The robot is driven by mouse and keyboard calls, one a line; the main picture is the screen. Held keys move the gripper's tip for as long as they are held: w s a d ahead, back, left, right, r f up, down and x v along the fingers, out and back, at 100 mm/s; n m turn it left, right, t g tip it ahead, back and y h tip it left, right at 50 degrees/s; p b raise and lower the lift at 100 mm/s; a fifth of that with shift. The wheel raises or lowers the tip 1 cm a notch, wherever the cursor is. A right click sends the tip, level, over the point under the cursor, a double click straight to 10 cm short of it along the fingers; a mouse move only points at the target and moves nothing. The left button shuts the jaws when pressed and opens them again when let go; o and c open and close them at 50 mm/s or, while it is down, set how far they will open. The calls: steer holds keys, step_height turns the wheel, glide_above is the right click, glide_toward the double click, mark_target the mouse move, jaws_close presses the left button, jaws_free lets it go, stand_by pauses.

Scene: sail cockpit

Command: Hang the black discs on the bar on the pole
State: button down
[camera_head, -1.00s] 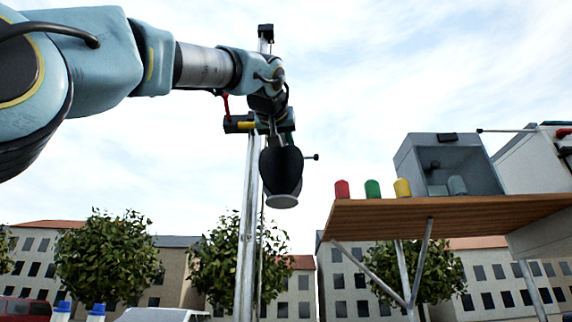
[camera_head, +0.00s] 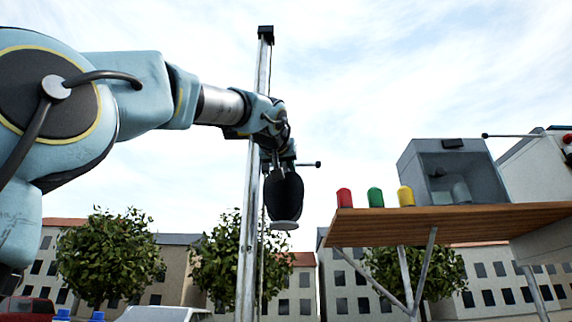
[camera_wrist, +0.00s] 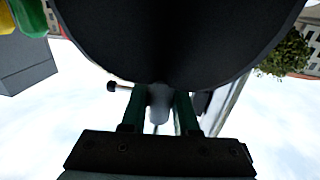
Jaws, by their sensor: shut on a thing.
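The black discs (camera_head: 284,192) hang below my gripper (camera_head: 277,165) in the head view, one dark rounded shape with a pale rim at its bottom. My gripper is shut on a pale grip piece (camera_wrist: 159,103) at their edge; in the wrist view, my gripper's fingers (camera_wrist: 160,112) stand on either side of it. A large dark disc face (camera_wrist: 180,40) fills the top there. The pole (camera_head: 248,215) stands upright just left of the discs. The bar (camera_head: 306,164) shows only as a short rod with a dark knob, right of my gripper and above the discs' middle; its inner part is hidden. I cannot tell whether the discs touch the bar.
A wooden shelf (camera_head: 460,222) on metal struts lies to the right. It carries a red (camera_head: 345,198), a green (camera_head: 375,197) and a yellow (camera_head: 405,196) piece and a grey open box (camera_head: 483,170). Open air separates the discs from the shelf. Trees and buildings stand behind.

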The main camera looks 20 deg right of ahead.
steer(key=w+d+f+p, duration=0.2)
steer(key=w+d+p, duration=0.1)
steer(key=w, duration=0.4)
steer(key=shift+w+d, duration=0.25)
stand_by(0.5)
steer(key=shift+f, duration=0.1)
steer(key=c, duration=0.6)
jaws_free()
